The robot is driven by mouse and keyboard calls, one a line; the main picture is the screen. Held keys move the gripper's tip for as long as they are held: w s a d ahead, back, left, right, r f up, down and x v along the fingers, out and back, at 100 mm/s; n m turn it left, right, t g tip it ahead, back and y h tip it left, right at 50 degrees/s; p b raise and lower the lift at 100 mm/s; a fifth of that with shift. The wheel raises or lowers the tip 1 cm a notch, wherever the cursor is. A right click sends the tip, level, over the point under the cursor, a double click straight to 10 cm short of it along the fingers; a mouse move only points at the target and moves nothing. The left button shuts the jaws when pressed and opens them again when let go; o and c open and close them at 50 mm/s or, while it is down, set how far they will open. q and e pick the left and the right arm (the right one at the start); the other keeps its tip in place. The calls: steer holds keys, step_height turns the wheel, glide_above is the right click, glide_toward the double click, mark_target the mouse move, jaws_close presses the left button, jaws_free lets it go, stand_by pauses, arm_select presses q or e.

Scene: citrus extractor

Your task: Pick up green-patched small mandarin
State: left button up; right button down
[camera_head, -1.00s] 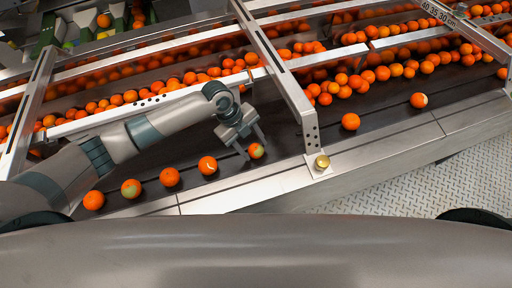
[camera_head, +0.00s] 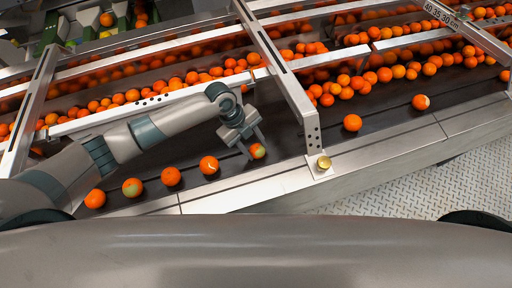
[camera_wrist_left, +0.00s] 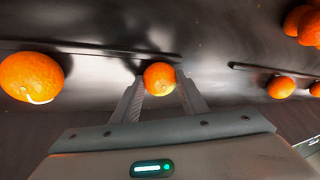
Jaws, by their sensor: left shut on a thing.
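The small mandarin with a green patch (camera_head: 258,152) is orange with a pale green area and sits on the dark belt near its front edge. It also shows in the left wrist view (camera_wrist_left: 159,78), between the fingertips, with its orange side visible. My left gripper (camera_head: 252,149) reaches down from above, its two fingers shut on this mandarin. In the left wrist view the left gripper (camera_wrist_left: 160,92) has one finger on each side of the fruit. Whether the fruit touches the belt is hard to tell. My right gripper is not in view.
Many oranges fill the lanes behind.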

mark_target(252, 147)
arm_select(q)
step_height(252, 147, up, 9)
steer(key=shift+r+b, duration=0.1)
steer(key=shift+b, duration=1.15)
steer(key=shift+r, duration=0.4)
steer(key=shift+a, duration=0.1)
steer(key=w+a+r+n+t+y, duration=0.2)
steer(key=a+n, duration=0.4)
steer(key=n, duration=0.3)
steer(key=w+a+r+n+t+y, duration=0.2)
steer(key=a+r+n, duration=0.1)
steer(key=a+n, duration=0.4)
steer(key=w+a+r+n+t+y+b, duration=0.1)
steer(key=a+n, duration=0.5)
steer(key=n, duration=0.6)
steer(key=shift+w+a+r+n+t+y, duration=0.3)
steer(key=shift+w+r+t+y, duration=0.3)
steer(key=shift+r+t+y, duration=0.2)
